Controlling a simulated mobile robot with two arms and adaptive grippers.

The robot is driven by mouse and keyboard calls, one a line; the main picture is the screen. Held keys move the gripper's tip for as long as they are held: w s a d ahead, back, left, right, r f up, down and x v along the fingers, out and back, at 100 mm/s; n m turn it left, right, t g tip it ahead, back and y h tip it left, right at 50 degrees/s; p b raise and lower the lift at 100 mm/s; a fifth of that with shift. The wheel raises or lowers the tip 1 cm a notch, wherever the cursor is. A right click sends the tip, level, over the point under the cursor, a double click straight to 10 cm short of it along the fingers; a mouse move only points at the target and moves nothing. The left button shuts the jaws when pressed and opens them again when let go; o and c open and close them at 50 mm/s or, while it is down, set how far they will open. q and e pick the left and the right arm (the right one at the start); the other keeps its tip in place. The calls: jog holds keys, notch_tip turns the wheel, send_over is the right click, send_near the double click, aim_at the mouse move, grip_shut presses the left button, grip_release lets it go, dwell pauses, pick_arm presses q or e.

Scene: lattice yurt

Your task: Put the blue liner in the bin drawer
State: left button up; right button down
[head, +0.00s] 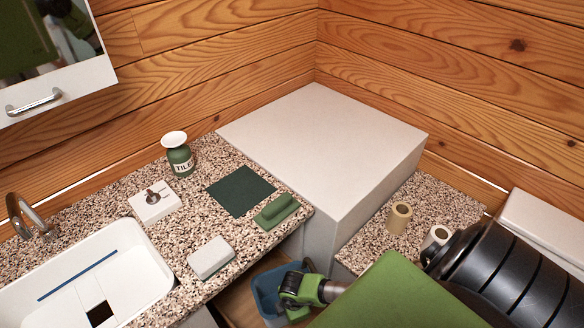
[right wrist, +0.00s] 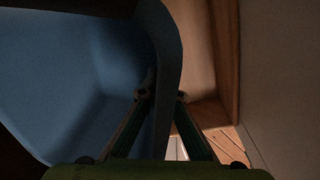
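The blue liner (head: 266,293) is an open tub with a rounded rim, low beside the counter front in the head view. My right gripper (head: 299,288) is at its right side. In the right wrist view the liner (right wrist: 60,85) fills the left half. The fingers of my right gripper (right wrist: 162,97) straddle its wall, one inside and one outside, and appear closed on it. Brown wood of the drawer (head: 236,306) shows around the liner; it also shows in the right wrist view (right wrist: 205,50). The liner's base is hidden, so I cannot tell whether it rests. My left gripper is not in view.
The speckled counter (head: 140,245) holds a sink (head: 140,275), a green jar (head: 178,155), a white block (head: 211,258), a green cloth (head: 240,190) and a green-handled block (head: 277,211). A large white box (head: 325,150) fills the corner. Cardboard rolls (head: 399,218) stand right.

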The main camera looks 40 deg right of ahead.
jog(key=shift+f, duration=0.25)
jog(key=c, duration=2.2)
grip_release()
jog(key=shift+c, duration=0.2)
jog(key=shift+r, duration=0.15)
jog(key=shift+r+p, duration=0.3)
jog(key=shift+r, duration=0.05)
notch_tip(320, 180, up, 12)
jog(key=shift+s+a+r+p, duration=0.15)
jog(key=shift+s+p, duration=0.15)
jog(key=shift+s, duration=0.1)
